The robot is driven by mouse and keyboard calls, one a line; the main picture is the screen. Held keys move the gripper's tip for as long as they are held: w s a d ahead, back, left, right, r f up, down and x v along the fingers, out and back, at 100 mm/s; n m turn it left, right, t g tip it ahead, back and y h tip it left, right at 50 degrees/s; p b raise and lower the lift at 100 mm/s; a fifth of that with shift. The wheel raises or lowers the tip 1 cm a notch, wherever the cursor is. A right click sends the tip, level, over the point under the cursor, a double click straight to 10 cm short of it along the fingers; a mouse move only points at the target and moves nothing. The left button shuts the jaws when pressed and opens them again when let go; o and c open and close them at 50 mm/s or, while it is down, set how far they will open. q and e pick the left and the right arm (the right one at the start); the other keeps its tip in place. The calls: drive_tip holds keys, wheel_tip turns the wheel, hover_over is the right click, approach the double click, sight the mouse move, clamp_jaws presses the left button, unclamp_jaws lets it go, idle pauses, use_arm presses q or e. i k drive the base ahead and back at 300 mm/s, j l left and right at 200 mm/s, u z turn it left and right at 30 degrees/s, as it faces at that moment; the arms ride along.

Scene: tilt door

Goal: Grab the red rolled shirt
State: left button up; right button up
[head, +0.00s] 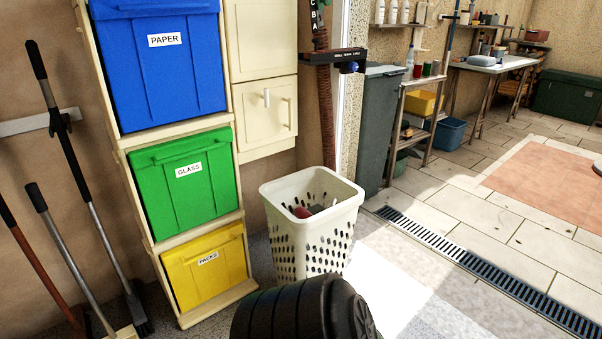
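A red item (302,212) shows inside the white perforated laundry basket (311,238). Only a small part of it is visible, so I cannot tell for sure that it is the rolled shirt. Something grey lies beside it in the basket. The basket's near wall hides most of the contents. The basket stands upright on the floor, right of the recycling shelf. Neither of my grippers is in view.
A dark ribbed round object (300,310) is in front of the basket. The shelf with blue (160,75), green (186,182) and yellow (206,270) bins stands to its left. A grey bin (381,130) is behind. Tiled floor (440,195) at right is open, crossed by a drain grate (480,265).

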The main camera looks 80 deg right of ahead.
sight(300, 212)
drive_tip(key=z, duration=2.75)
